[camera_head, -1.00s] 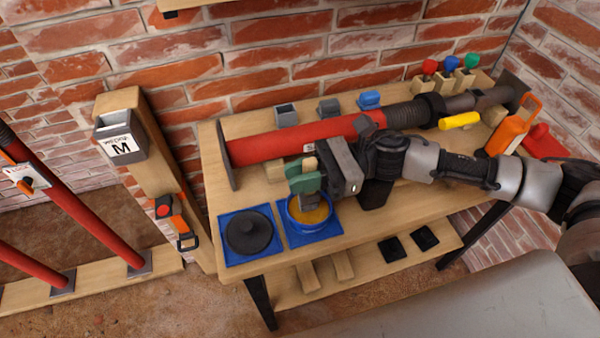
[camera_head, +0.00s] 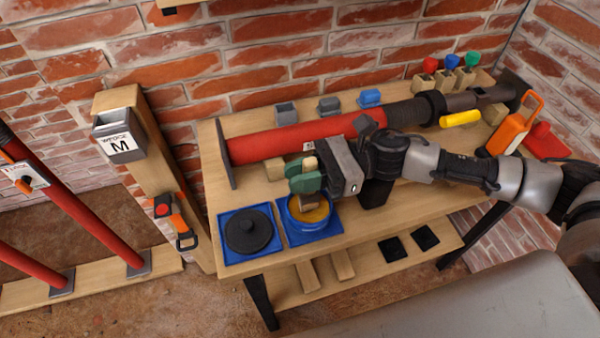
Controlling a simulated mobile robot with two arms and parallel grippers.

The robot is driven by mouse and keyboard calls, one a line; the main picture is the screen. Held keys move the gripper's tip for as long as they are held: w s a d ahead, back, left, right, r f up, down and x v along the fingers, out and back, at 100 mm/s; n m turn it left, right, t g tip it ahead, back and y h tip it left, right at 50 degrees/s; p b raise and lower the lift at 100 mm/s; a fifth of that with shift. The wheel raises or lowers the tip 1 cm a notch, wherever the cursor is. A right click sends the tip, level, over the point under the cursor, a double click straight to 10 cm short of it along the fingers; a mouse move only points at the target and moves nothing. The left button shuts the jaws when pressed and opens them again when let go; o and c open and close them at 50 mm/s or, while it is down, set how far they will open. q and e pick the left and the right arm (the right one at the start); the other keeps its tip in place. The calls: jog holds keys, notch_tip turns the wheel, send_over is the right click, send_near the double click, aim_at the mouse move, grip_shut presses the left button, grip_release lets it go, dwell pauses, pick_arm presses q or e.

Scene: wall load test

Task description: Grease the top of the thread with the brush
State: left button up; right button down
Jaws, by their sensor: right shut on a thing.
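The brush (camera_head: 308,202) has a light wooden handle that shows above my right gripper's green fingers. My right gripper (camera_head: 306,180) is shut on it and holds it over the blue pot of yellow-brown grease (camera_head: 295,218). The brush's lower end is down inside the pot, at the grease. The prop (camera_head: 265,146), a red tube, lies along the workbench behind the gripper. Its dark threaded part (camera_head: 407,113) is at the right of the tube, partly behind my arm. My left gripper is out of view.
A black lid (camera_head: 248,232) lies on a blue mat left of the pot. An orange bottle (camera_head: 508,132) and a red item stand at the bench's right end. Several blocks with coloured tops (camera_head: 451,63) line the back. A yellow handle (camera_head: 460,118) sticks out from the prop.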

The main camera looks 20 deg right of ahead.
aim_at(300, 194)
jog(key=shift+s+f+b, duration=0.1)
jog(key=shift+f+b, duration=0.15)
jog(key=shift+b, duration=0.1)
dwell(1.2)
jog(key=shift+r, duration=0.1)
notch_tip(300, 194, up, 7)
jog(key=p, duration=0.3)
dwell(0.4)
dwell(0.7)
